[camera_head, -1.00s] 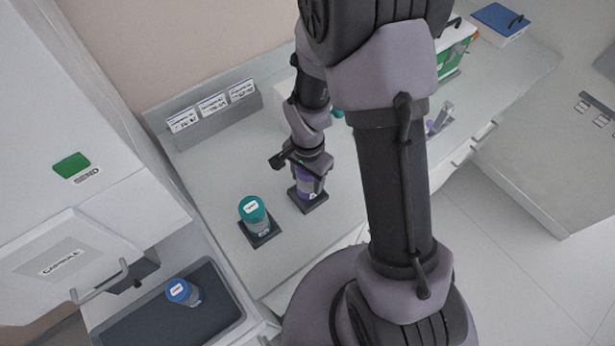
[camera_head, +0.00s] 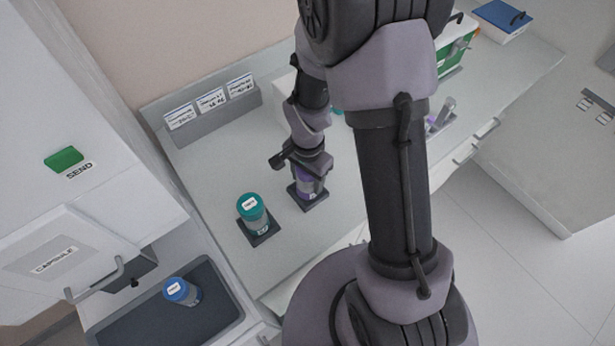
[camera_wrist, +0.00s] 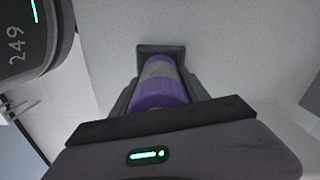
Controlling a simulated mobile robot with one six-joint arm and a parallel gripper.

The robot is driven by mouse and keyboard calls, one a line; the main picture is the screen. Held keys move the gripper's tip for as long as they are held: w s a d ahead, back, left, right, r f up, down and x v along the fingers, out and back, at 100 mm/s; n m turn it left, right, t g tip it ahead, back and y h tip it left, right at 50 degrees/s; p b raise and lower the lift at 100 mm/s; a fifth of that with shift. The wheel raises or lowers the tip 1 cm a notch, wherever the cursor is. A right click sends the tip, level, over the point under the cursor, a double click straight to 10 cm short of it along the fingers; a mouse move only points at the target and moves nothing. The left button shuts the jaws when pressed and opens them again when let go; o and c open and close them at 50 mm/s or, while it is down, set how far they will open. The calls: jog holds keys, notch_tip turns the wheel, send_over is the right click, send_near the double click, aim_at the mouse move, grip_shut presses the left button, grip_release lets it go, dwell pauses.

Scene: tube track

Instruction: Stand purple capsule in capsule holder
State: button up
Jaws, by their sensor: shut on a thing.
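The purple capsule (camera_head: 307,186) is upright at a dark square capsule holder (camera_head: 312,203) on the counter. My gripper (camera_head: 304,172) is shut on the capsule's upper part from above. In the wrist view the purple capsule (camera_wrist: 160,85) lies between the two fingers, with its far end at the dark holder (camera_wrist: 160,48). Whether its base is fully seated in the holder is hard to tell. The gripper hides the capsule's top.
A teal capsule (camera_head: 252,208) stands in another dark holder (camera_head: 259,239) just left. A grey label rack (camera_head: 212,116) is behind. The counter's front left is clear.

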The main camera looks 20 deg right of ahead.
jog(key=shift+f, duration=0.25)
jog(key=o, duration=1.6)
jog(key=shift+r, duration=0.1)
notch_tip(320, 180, up, 17)
jog(key=p, duration=0.4)
jog(key=shift+r, duration=0.15)
